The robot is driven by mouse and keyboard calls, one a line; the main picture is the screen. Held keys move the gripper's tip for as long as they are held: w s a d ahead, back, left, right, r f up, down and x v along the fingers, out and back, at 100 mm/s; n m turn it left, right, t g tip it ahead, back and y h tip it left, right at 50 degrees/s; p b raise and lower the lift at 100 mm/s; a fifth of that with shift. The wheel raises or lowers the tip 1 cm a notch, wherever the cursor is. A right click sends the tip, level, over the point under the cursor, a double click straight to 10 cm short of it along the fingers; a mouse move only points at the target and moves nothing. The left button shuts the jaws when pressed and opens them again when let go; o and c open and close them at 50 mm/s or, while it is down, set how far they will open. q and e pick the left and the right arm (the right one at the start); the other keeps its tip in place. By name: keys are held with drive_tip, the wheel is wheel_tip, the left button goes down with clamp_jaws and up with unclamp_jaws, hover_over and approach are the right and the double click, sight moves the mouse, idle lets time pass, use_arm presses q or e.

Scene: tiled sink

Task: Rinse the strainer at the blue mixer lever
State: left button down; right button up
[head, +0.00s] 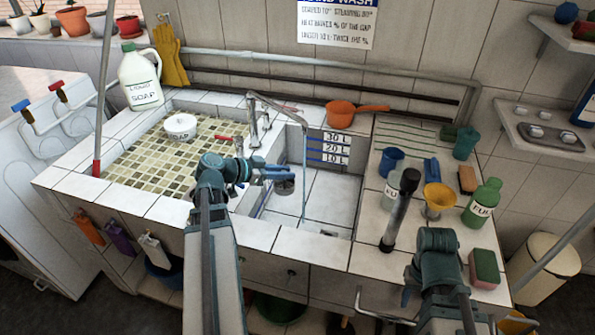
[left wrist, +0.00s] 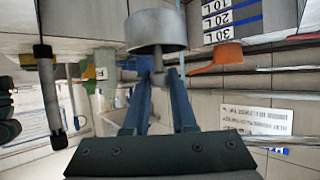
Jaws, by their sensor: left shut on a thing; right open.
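My left gripper (head: 284,173) reaches in from the left over the basin (head: 330,200), shut on the grey round strainer (head: 284,187). The strainer also shows at the fingertips in the left wrist view (left wrist: 157,30). A thin stream of water (head: 304,172) falls from the tap spout (head: 282,108) into the basin. The strainer is left of the stream and looks apart from it. A red lever (head: 226,139) shows left of the tap; I cannot make out a blue lever at this tap. My right gripper (head: 438,245) is open at the lower right, its fingertips mostly hidden.
An orange pan (head: 342,115) stands behind the basin. The right counter holds a dark upright rod (head: 401,207), a blue cup (head: 391,159), a yellow funnel (head: 438,197), a green bottle (head: 483,203) and a sponge (head: 484,266). A white SOAP jug (head: 140,77) stands back left.

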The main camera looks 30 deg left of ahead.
use_arm(q)
drive_tip(key=s+r+p, duration=0.4)
drive_tip(key=s, duration=0.1)
idle(0.7)
